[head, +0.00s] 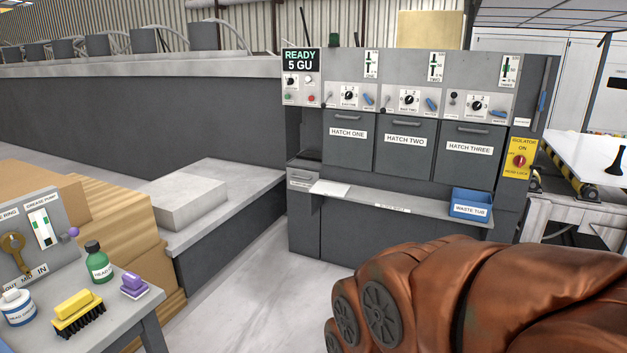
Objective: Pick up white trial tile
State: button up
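A flat white piece (330,189), which looks like the white trial tile, lies on the left part of the narrow grey shelf (405,204) below the hatches. I see no label on it. My gripper is not in view. A large copper-brown segmented form at the lower right looks like part of my arm. It covers the floor and the cabinet base there, and the tile is clear of it.
A blue waste tub (471,204) stands at the shelf's right end. Hatch one (348,146), hatch two (405,146) and hatch three (467,156) are shut above. A bench (130,308) with brushes and bottles stands at lower left. Clear floor (255,285) lies between.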

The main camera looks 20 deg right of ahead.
aim_at(330, 189)
jog(key=i, duration=0.75)
jog(key=z, duration=1.05)
jog(key=i, duration=2.75)
jog(key=u, duration=2.4)
